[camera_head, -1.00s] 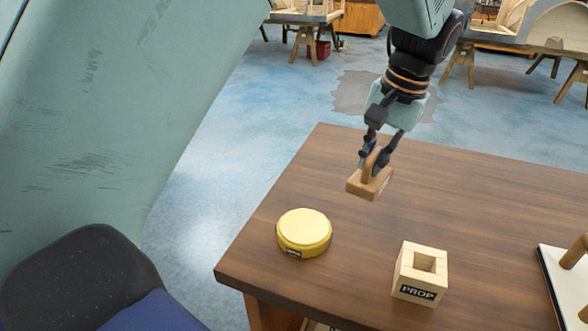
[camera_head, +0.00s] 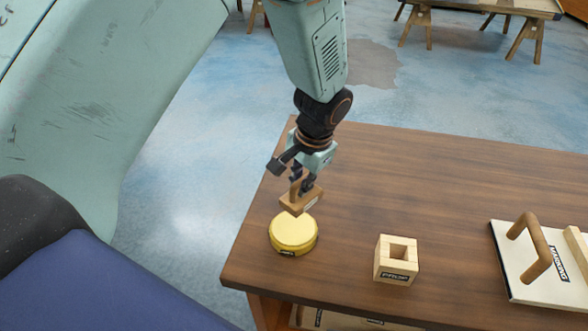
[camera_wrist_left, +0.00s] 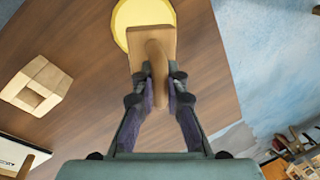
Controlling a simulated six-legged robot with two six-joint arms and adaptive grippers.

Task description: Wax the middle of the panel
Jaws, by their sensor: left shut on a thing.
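My left gripper (camera_head: 303,182) is shut on the handle of a small wooden block applicator (camera_head: 301,201). The applicator is tilted and appears over the far edge of a round yellow wax tin (camera_head: 293,233) on the table; I cannot tell whether they touch. In the left wrist view the applicator (camera_wrist_left: 150,45) overlaps the yellow tin (camera_wrist_left: 140,14). A pale panel (camera_head: 521,286) with a wooden handle (camera_head: 538,249) lies at the right, partly cut off by the picture edge. My right gripper is not in view.
A pale wooden block marked PROP (camera_head: 396,262), with a square hole, stands between the tin and the panel. The brown table (camera_head: 440,180) is clear behind them. Its left edge runs close to the tin. Trestles (camera_head: 418,30) stand on the blue floor beyond.

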